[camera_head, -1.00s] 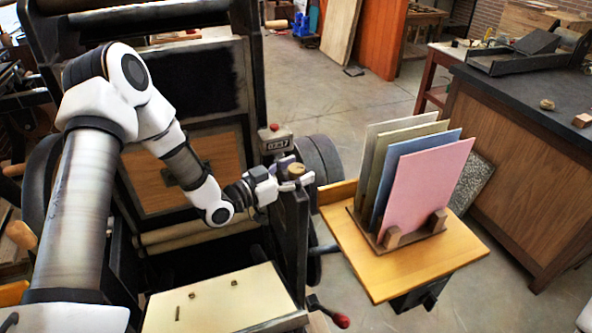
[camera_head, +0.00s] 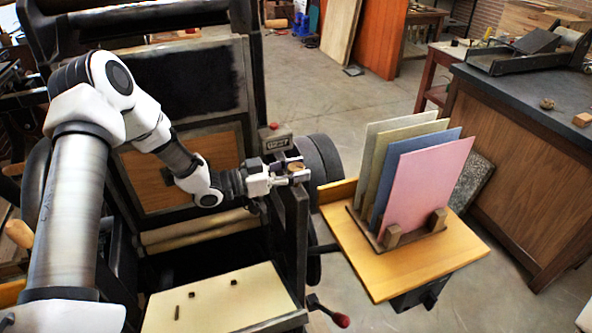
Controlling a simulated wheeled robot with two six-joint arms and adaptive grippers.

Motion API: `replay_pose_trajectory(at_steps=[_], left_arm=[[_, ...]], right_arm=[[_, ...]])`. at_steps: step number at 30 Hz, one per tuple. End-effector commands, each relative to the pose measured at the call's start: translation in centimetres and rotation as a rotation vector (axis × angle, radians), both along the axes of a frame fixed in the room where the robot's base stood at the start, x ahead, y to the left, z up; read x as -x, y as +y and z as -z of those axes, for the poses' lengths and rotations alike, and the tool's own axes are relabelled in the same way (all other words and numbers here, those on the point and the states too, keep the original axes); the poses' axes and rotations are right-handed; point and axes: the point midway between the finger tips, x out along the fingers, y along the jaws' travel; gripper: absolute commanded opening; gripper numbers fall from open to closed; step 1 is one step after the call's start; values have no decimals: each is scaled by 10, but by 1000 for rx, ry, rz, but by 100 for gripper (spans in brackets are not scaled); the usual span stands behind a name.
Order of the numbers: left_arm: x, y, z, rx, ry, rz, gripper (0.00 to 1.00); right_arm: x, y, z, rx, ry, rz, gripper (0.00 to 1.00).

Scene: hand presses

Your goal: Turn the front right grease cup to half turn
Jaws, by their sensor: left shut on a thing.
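The front right grease cup (camera_head: 296,167) is a small brass-coloured cap on top of the dark upright at the press's right side. My left gripper (camera_head: 288,175) is at this cup, its fingers closed around it from the left. The fingers and the cup are small in the picture, and the cup's turn angle cannot be read. My left arm reaches in from the left over the press. My right gripper does not show.
A counter box with a red button (camera_head: 275,138) stands just behind the gripper. A wooden side table (camera_head: 430,265) at right bears a rack of coloured boards (camera_head: 425,190). A red-knobbed handle (camera_head: 341,320) sticks out below. A cream board (camera_head: 215,300) lies in front.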

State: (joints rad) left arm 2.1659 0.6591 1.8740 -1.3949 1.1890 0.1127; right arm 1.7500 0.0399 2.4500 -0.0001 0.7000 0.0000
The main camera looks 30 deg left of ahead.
Motion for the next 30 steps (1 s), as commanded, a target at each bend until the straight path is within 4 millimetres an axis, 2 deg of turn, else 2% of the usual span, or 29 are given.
replay_pose_trajectory(at_steps=[8,18,30], left_arm=[[-1,1,2,-3,-3,258,6],[-1,0,4,-3,-1,551,6],[-1,0,0,0,-2,726,6]], right_arm=[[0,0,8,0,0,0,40],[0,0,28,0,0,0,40],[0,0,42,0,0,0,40]])
